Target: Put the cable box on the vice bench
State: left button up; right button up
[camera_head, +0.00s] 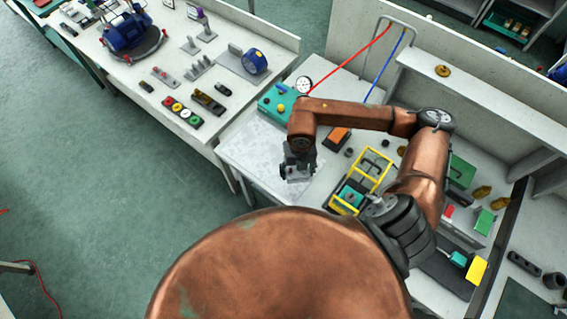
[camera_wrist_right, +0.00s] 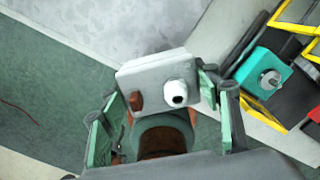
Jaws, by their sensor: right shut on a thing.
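The cable box (camera_wrist_right: 150,82) shows in the right wrist view as a pale grey box with a white round fitting and a small brown part. My right gripper (camera_wrist_right: 163,92) is shut on it, one finger on each side. In the head view the right gripper (camera_head: 298,160) points down with the grey box (camera_head: 296,174) at its tip, over the front left part of the middle bench (camera_head: 245,150). I cannot tell the gap below the box. My left gripper is not in view.
A yellow frame (camera_head: 372,168), a teal unit (camera_head: 274,104) with a gauge, and an orange-topped box (camera_head: 338,137) stand on the middle bench. The left bench (camera_head: 215,122) carries a blue pump (camera_head: 122,32) and small parts. Green floor (camera_head: 130,220) is open at left.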

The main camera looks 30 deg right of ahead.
jog(key=w+f, duration=0.3)
jog(key=w, duration=0.1)
jog(key=w+f, duration=0.4)
jog(key=shift+w+d+f, duration=0.15)
jog(key=shift+w+f, duration=0.05)
jog(key=shift+w, duration=0.05)
notch_tip(320, 180, down, 3)
jog(key=shift+f+p, duration=0.1)
jog(key=shift+p, duration=0.45)
jog(key=shift+f, duration=0.2)
jog(key=o, duration=1.2)
jog(key=shift+c, duration=0.2)
jog(key=shift+r, duration=0.1)
